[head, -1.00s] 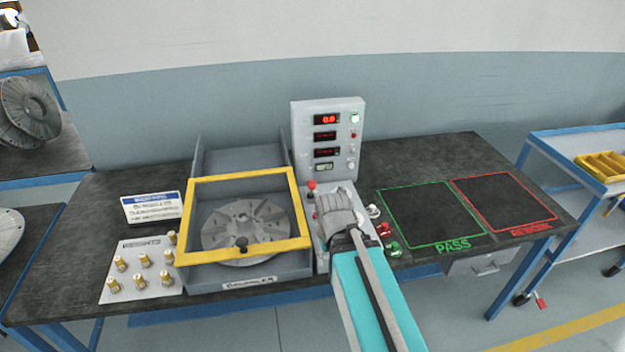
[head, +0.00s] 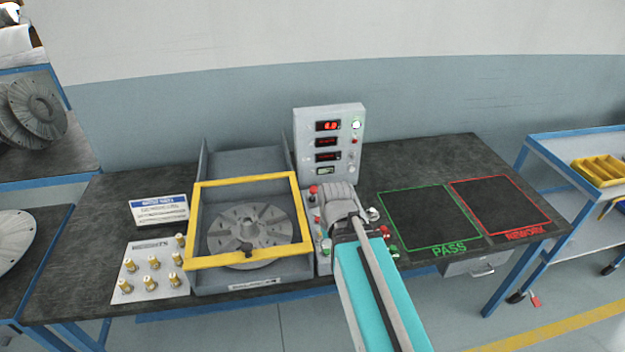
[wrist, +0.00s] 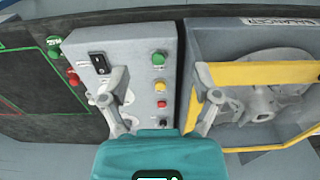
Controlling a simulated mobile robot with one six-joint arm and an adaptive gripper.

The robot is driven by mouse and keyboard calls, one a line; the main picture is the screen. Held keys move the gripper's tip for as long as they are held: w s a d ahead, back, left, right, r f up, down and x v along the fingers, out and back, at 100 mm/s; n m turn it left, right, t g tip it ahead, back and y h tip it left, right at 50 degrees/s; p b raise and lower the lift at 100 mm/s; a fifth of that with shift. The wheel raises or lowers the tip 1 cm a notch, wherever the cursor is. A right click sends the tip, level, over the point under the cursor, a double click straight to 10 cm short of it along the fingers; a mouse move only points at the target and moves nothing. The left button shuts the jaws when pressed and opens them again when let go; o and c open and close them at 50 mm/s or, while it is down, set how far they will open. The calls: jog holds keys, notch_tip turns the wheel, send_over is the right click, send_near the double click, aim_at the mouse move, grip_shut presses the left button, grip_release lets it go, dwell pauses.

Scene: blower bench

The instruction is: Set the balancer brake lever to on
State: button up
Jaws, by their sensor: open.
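The balancer (head: 205,272) is a grey box with a yellow-framed guard over a slotted disc (head: 250,232). Its control panel (head: 325,262) is on the right side, under my gripper (head: 338,198). A red knob (head: 313,189) shows at the panel's back left, just left of my gripper; I cannot tell whether it is the brake lever or how it is set. In the wrist view my gripper (wrist: 160,85) is open and empty, its fingers apart above the panel. Between them are a green button (wrist: 158,58) and smaller lamps or buttons. A black rocker switch (wrist: 97,62) lies beside the left finger.
A display tower (head: 330,130) stands behind the panel. The yellow guard frame (wrist: 262,74) is close to the right finger in the wrist view. Brass weights (head: 150,284) stand at left. The green PASS area (head: 425,215) and red REWORK area (head: 500,203) are empty.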

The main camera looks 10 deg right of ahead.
notch_tip(320, 180, up, 7)
jog(key=w+p, duration=0.3)
jog(key=p, duration=0.2)
notch_tip(320, 180, up, 3)
jog(key=m+t+p, duration=0.1)
jog(key=m+p, duration=0.3)
jog(key=m, duration=0.7)
send_over(314, 186)
jog(key=s+d, duration=0.1)
jog(key=shift+s+r+y, duration=0.2)
jog(key=shift+y, duration=0.2)
jog(key=shift+f+b, duration=0.2)
jog(key=shift+b, duration=0.15)
jog(key=f+b, duration=0.4)
jog(key=w+f+b, duration=0.1)
jog(key=f+b, duration=0.4)
jog(key=a+f+b, duration=0.1)
jog(key=f+b, duration=0.3)
jog(key=shift+w+f, duration=0.15)
jog(key=shift+w, duration=0.1)
